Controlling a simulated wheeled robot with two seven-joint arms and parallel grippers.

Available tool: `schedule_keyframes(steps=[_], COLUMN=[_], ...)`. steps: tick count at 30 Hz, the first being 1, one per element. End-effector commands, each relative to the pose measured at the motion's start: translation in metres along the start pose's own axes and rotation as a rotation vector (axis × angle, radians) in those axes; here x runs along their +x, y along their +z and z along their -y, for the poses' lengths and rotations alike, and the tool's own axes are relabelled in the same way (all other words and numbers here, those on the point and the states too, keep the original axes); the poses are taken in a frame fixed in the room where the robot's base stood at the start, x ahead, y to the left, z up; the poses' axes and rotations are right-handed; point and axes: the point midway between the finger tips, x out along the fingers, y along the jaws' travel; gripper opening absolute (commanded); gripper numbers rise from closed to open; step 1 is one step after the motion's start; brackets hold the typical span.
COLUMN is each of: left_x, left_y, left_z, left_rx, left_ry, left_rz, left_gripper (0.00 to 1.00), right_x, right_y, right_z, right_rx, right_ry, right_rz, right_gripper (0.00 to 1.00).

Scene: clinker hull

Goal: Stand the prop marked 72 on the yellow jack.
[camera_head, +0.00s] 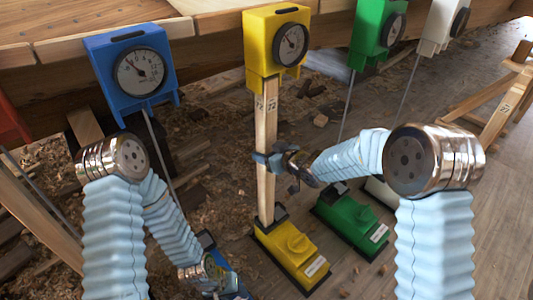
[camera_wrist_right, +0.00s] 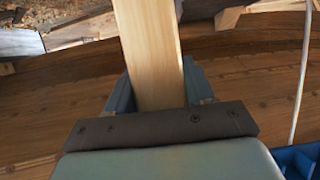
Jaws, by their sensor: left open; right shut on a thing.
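The pale wooden prop marked 72 (camera_head: 265,185) is upright, with its marks near its top. Its upper end meets the underside of the yellow gauge box (camera_head: 263,62). Its lower end is at the dark socket at the rear of the yellow jack (camera_head: 294,262); whether it bears fully there I cannot tell. My right gripper (camera_head: 268,160) is shut on the prop around mid-height. The prop also shows between the jaws in the right wrist view (camera_wrist_right: 150,50). My left gripper (camera_head: 232,291) is open and low, left of the yellow jack, partly cut off by the frame edge.
A green jack (camera_head: 350,222) stands right of the yellow one. Blue (camera_head: 130,75), green (camera_head: 375,35) and white (camera_head: 440,25) gauge boxes hang along the hull, with thin rods below. A wooden trestle (camera_head: 495,100) stands at right. Wood chips litter the floor.

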Motion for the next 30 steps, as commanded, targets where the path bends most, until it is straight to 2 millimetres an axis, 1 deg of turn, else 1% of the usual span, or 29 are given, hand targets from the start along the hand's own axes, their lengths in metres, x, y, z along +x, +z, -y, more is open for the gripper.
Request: schedule_keyframes(steps=[14,15,17,18,20,30], left_x=[0.0017,0.0017,0.0017,0.0018,0.0018,0.0008], left_y=[0.0000,0.0000,0.0000,0.0000,0.0000,-0.0017], left_z=[0.0006,0.0006,0.0006,0.0006,0.0006,0.0032], left_rx=[0.000,0.000,0.000,0.000,0.000,-0.004], left_ry=[0.000,0.000,0.000,0.000,0.000,-0.004], left_rz=[0.000,0.000,0.000,0.000,0.000,-0.005], left_gripper=[0.43,0.43,0.43,0.43,0.43,0.43], right_x=[0.0016,0.0016,0.0017,0.0017,0.0017,0.0018], right_y=[-0.0026,-0.0025,-0.0023,-0.0021,-0.0018,0.0006], right_z=[-0.0001,-0.0001,0.0000,0.0000,-0.0001,-0.0002], right_rx=[-0.001,-0.001,-0.001,-0.001,0.000,0.001], right_ry=[0.000,0.000,0.000,0.000,0.000,0.000], right_rz=[-0.004,-0.004,-0.004,-0.003,-0.003,0.002], right_gripper=[0.00,0.58,0.68,0.74,0.82,0.82])
